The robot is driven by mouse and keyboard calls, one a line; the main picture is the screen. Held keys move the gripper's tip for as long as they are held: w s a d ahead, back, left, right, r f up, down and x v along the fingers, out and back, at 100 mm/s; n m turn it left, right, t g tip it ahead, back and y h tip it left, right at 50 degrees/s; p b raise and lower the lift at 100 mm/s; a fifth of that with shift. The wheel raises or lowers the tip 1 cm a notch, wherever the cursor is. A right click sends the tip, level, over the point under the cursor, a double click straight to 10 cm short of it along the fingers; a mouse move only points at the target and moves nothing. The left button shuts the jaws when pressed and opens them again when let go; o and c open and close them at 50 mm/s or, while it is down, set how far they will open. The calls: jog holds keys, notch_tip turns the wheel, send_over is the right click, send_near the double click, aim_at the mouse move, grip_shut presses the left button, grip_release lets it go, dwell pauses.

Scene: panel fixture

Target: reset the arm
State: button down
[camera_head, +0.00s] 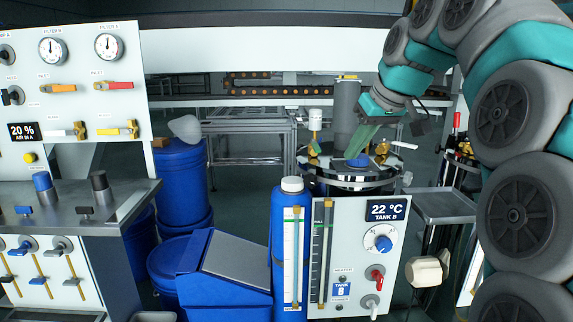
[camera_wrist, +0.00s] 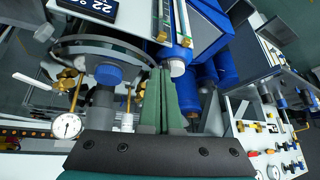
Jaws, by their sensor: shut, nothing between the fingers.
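My gripper (camera_head: 355,152) shows in the head view as green fingers angled down over the lid of the tank B unit, at the end of my grey and teal arm. In the wrist view the two green fingers of my gripper (camera_wrist: 161,72) lie side by side, shut and empty. A blue cap (camera_head: 359,161) on the tank lid is close to the fingertips in the head view. In the wrist view the blue cap (camera_wrist: 109,74) is left of the fingers, so contact cannot be confirmed.
The tank B panel (camera_head: 355,270) carries a 22 °C display, a blue dial and red and grey valves. A white-capped blue bottle (camera_head: 291,187) stands beside it. A left panel (camera_head: 75,75) has gauges and levers. Blue barrels (camera_head: 180,180) and a blue bin (camera_head: 225,290) stand between.

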jog(key=s+d+f+m+g+h, duration=0.1)
jog(key=s+f+m+g+h, duration=0.2)
jog(key=s+f, duration=3)
jog(key=s+m+g, duration=0.1)
jog(key=s+g, duration=0.3)
jog(key=shift+d+f+m, duration=0.2)
jog(key=shift+d+m, duration=0.05)
jog(key=shift+m, duration=0.05)
jog(key=shift+s, duration=0.1)
